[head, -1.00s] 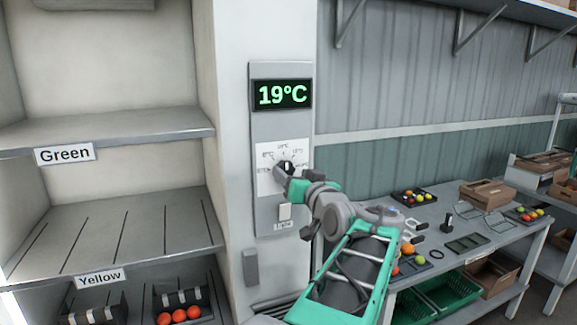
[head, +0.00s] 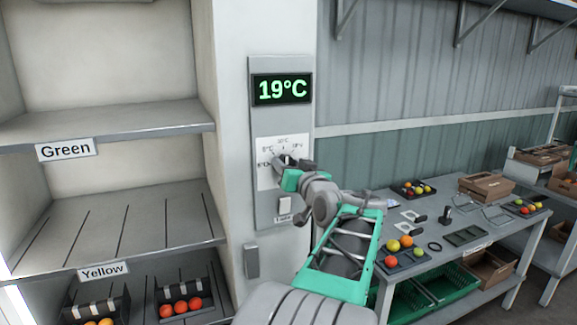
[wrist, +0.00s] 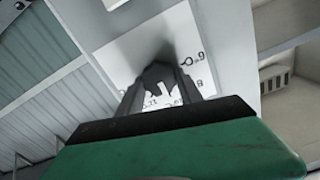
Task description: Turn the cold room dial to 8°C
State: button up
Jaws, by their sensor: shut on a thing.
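The cold room dial sits on a white scale plate (head: 268,147) on a grey wall panel (head: 261,215). A display (head: 282,89) above it reads 19°C in green. My gripper (head: 284,164) is at the dial, with its fingers shut on the knob, which is mostly hidden behind them. In the wrist view my gripper (wrist: 160,85) reaches to the plate (wrist: 125,55), where a few scale marks show upside down around the fingers. The knob's pointer cannot be read.
A grey workbench (head: 425,235) with trays and crates is at the right.

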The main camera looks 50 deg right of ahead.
jog(key=c, duration=0.4)
jog(key=shift+c, duration=0.2)
jog(key=shift+f+n+b, duration=0.2)
jog(key=shift+n+b, duration=0.1)
jog(key=shift+b, duration=0.55)
jog(key=n+b, duration=0.8)
jog(key=b, duration=0.6)
jog(key=shift+r, duration=0.15)
jog(key=shift+a, duration=0.1)
